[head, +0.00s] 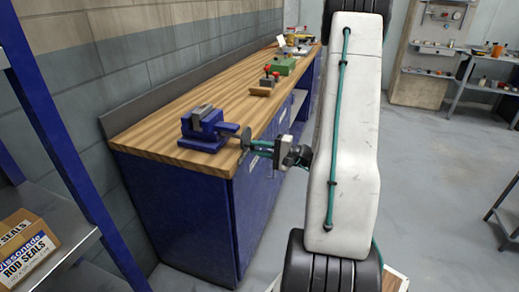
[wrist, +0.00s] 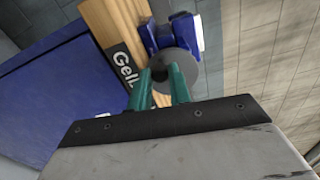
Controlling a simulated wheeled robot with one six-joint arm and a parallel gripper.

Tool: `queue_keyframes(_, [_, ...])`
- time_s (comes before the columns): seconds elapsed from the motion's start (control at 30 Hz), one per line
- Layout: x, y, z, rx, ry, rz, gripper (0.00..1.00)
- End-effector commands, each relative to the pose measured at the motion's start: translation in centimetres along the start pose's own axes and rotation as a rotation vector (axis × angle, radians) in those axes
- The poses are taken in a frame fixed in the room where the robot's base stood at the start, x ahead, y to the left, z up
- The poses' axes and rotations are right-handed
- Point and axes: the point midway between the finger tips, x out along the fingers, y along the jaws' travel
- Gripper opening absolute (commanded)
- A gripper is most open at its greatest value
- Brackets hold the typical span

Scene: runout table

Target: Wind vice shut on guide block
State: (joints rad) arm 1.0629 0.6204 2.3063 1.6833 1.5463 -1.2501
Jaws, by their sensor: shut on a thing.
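The blue vice (head: 205,138) stands on the near end of the wooden bench, its grey jaws on top. I cannot pick out the guide block from the grey jaws. A round grey handwheel (head: 245,138) sits out past the bench's front edge on the vice's screw. My gripper (head: 252,147) is at this wheel, its teal fingers shut on its edge or handle. In the wrist view, the fingers (wrist: 164,84) meet the grey disc, with part of the blue vice (wrist: 181,36) beyond. The exact grip point is partly hidden by the fingers.
The wooden benchtop (head: 160,140) over blue cabinets runs away along the block wall. A small red-knobbed item (head: 268,82) and a green box (head: 284,66) stand farther along. A blue shelf rack with a cardboard box (head: 24,250) is at the left. The grey floor at right is mostly open.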

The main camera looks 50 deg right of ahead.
Motion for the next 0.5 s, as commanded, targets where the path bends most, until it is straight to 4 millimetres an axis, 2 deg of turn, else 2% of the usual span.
queue_keyframes(0.3, [0.01, -0.88, 0.22, 0.276, 0.000, -0.002, 0.00])
queue_keyframes(0.5, [0.01, -0.91, 0.24, 0.295, 0.000, -0.002, 0.00])
